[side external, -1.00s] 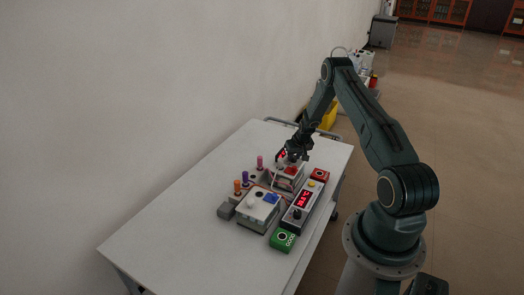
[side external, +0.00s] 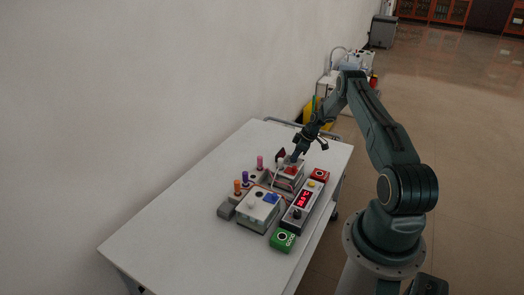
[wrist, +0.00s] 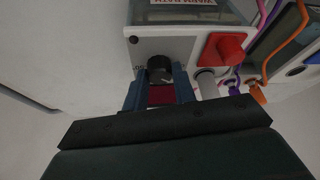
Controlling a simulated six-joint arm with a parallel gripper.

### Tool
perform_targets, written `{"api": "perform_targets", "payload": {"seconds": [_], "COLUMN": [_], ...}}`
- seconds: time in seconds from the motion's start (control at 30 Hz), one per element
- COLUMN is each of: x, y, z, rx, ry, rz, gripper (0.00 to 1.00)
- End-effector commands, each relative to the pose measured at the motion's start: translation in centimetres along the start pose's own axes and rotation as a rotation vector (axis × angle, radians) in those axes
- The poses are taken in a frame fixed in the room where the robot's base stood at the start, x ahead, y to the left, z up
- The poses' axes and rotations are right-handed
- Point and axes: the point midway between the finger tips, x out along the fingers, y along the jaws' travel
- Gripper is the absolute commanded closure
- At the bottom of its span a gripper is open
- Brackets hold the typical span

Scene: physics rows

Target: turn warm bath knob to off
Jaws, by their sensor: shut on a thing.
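The warm bath box (wrist: 190,38) is white, with an upside-down label that seems to read "WARM BATH" at the top of the wrist view. Its round black knob (wrist: 160,66) has a pale mark, and small lettering is beside it on the left. My gripper (wrist: 160,80) has its blue fingers on both sides of the knob, shut on it. The fingers hide part of the knob's sides. The knob is hidden there.
A red block (wrist: 222,48) and a pale post (wrist: 207,84) are close right of my fingers. Orange and purple cables (wrist: 285,45) run farther right. A second box (side external: 258,212) and a panel with a red display (side external: 303,200) stand nearer. The table's left side is clear.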

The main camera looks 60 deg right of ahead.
Motion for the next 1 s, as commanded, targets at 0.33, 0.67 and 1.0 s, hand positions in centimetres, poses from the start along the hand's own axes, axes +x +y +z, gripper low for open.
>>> {"api": "perform_targets", "payload": {"seconds": [0.33, 0.67, 1.0], "x": [0.05, 0.03, 0.04], "y": [0.21, 0.25, 0.24], "z": [0.02, -0.04, -0.04], "rx": [-0.239, -0.326, -0.330], "ry": [0.000, 0.000, 0.000], "rz": [-0.098, -0.134, -0.136], "gripper": [0.96, 0.96, 0.96]}}
